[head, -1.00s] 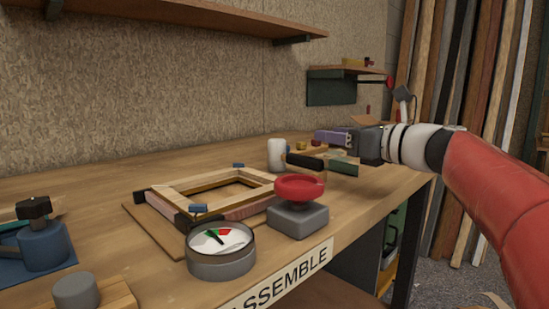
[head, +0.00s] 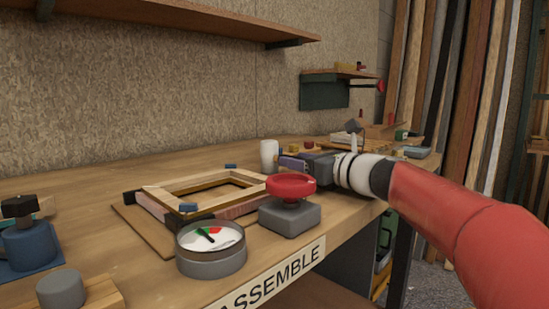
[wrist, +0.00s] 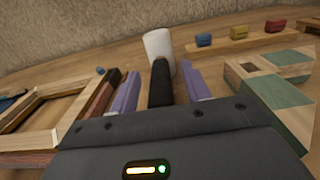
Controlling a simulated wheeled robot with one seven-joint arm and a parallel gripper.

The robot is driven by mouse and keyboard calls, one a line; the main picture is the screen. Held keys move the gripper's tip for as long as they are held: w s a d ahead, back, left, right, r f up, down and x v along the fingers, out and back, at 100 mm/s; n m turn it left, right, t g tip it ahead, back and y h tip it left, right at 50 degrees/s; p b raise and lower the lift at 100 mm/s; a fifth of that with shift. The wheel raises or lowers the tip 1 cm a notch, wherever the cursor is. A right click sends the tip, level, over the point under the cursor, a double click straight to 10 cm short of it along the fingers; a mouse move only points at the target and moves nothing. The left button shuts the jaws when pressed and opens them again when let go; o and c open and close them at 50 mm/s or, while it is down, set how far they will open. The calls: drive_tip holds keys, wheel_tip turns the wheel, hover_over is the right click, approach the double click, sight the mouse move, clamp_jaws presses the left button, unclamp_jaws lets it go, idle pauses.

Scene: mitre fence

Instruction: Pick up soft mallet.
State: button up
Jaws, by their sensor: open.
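The soft mallet has a white head (wrist: 159,44) and a black handle (wrist: 160,82). In the wrist view the handle runs between the two purple fingers of my gripper (wrist: 156,90), with a visible gap on each side. The fingers are open and the head lies beyond their tips. In the head view the mallet's white head (head: 269,155) stands on the bench behind the red knob, left of my gripper (head: 284,162). The mallet's handle is hidden there by my gripper and the red knob.
A wooden frame (wrist: 40,110) lies close to the left finger. Green-and-wood blocks (wrist: 285,98) lie to the right. A rail with coloured blocks (wrist: 240,42) is behind. A red knob on a grey base (head: 290,217) and a dial gauge (head: 211,250) stand nearer the bench front.

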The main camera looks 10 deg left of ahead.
drive_tip(key=shift+c, duration=0.5)
clamp_jaws()
drive_tip(key=shift+a+r, duration=0.1)
drive_tip(key=shift+r, duration=0.05)
wheel_tip(320, 180, up, 10)
drive_tip(key=p, duration=0.3)
drive_tip(key=shift+p, duration=0.4)
